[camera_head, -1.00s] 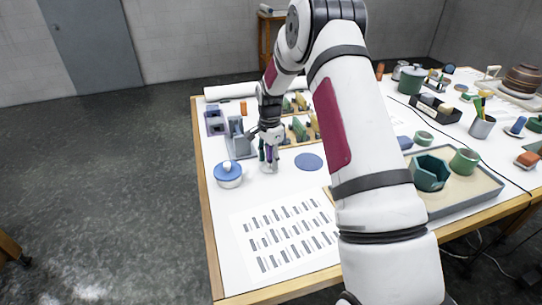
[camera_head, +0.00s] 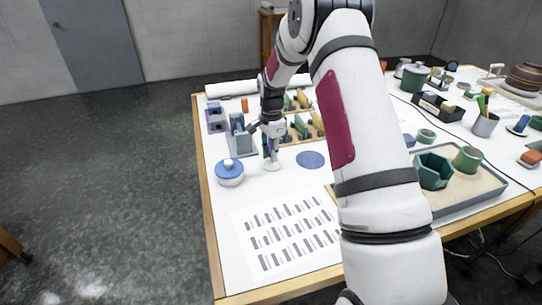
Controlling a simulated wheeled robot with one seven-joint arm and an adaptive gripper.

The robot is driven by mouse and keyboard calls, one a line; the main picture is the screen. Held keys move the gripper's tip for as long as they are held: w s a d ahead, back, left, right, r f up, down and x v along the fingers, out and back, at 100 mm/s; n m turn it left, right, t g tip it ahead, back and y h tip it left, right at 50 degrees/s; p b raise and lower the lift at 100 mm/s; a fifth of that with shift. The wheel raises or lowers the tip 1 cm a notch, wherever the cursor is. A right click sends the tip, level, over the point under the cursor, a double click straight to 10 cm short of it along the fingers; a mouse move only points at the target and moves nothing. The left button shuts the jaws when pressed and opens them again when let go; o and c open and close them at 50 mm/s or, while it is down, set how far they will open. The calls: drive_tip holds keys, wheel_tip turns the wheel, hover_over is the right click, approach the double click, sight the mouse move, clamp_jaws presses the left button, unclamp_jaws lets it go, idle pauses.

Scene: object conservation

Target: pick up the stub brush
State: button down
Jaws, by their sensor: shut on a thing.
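My gripper (camera_head: 271,152) is over the left part of the white table, pointing down and shut on a small, partly hidden thing. That thing, taken to be the stub brush (camera_head: 273,146), shows only as a narrow purplish piece between the dark fingers. A small pale round base (camera_head: 271,166) shows just below the fingertips. I cannot tell whether it belongs to the held thing or stands apart under it.
A blue-lidded white pot (camera_head: 229,173) stands to the left, and a grey block-shaped holder (camera_head: 239,141) behind it. A blue disc (camera_head: 310,160) lies to the right. A printed sheet (camera_head: 288,234) lies in front. Wooden racks (camera_head: 303,128) stand behind.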

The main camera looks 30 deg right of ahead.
wheel_tip(320, 180, up, 2)
drive_tip(key=shift+w+r+b, duration=0.15)
drive_tip(key=shift+b, duration=0.25)
drive_tip(key=s+d, duration=0.3)
drive_tip(key=s, duration=0.1)
drive_tip(key=s+d+r, duration=0.1)
drive_tip(key=s+d, duration=0.2)
drive_tip(key=s, duration=0.2)
drive_tip(key=s+d+b, duration=0.1)
drive_tip(key=s+d, duration=0.1)
drive_tip(key=s, duration=0.2)
drive_tip(key=shift+s+d+r, duration=0.15)
drive_tip(key=shift+s+d, duration=0.15)
drive_tip(key=shift+d, duration=0.1)
drive_tip(key=c, duration=2)
unclamp_jaws()
drive_tip(key=shift+c, duration=0.2)
clamp_jaws()
